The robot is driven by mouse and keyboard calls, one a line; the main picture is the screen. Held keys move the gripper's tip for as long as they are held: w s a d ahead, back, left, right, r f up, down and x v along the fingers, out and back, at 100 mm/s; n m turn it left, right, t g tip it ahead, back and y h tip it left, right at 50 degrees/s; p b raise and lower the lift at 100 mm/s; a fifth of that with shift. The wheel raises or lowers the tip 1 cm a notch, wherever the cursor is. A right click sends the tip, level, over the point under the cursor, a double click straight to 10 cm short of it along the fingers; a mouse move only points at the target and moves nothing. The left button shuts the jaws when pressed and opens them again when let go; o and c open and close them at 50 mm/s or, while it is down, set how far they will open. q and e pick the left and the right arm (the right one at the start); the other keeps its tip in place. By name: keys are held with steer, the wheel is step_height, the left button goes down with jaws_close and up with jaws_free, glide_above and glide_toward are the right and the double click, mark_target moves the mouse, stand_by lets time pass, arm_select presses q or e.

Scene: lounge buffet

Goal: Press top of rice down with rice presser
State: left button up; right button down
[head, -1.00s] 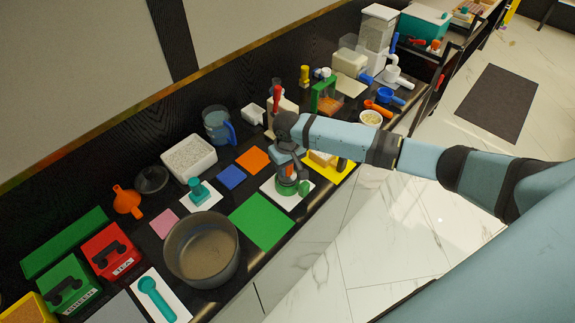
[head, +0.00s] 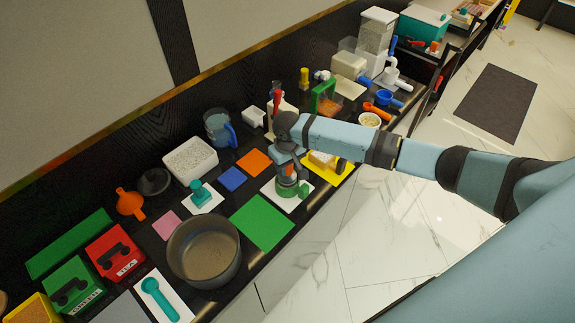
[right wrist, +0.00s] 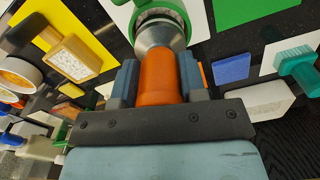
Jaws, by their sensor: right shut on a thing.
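My right gripper (head: 288,172) is over a white mat (head: 271,187) near the counter's front edge. In the right wrist view my right gripper (right wrist: 159,68) is shut on the orange handle of a tool, which looks like the rice presser (right wrist: 160,85). Its grey flared end points into or onto a round green holder (right wrist: 178,8). The green holder (head: 304,190) also shows on the white mat in the head view. Any rice in it is hidden by the presser, and I cannot tell whether the presser touches it. My left gripper is not in view.
A dark pot (head: 180,256) and a green mat (head: 262,221) are left of the holder. Behind are an orange mat (head: 255,160), a blue mat (head: 232,179) and a white tub of grains (head: 190,160). A yellow mat (head: 338,177) with a wooden block is close on the right.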

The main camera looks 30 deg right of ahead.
steer(key=shift+r+p, duration=1.65)
steer(key=shift+r, duration=0.95)
steer(key=shift+r+p, duration=0.25)
steer(key=shift+p, duration=0.1)
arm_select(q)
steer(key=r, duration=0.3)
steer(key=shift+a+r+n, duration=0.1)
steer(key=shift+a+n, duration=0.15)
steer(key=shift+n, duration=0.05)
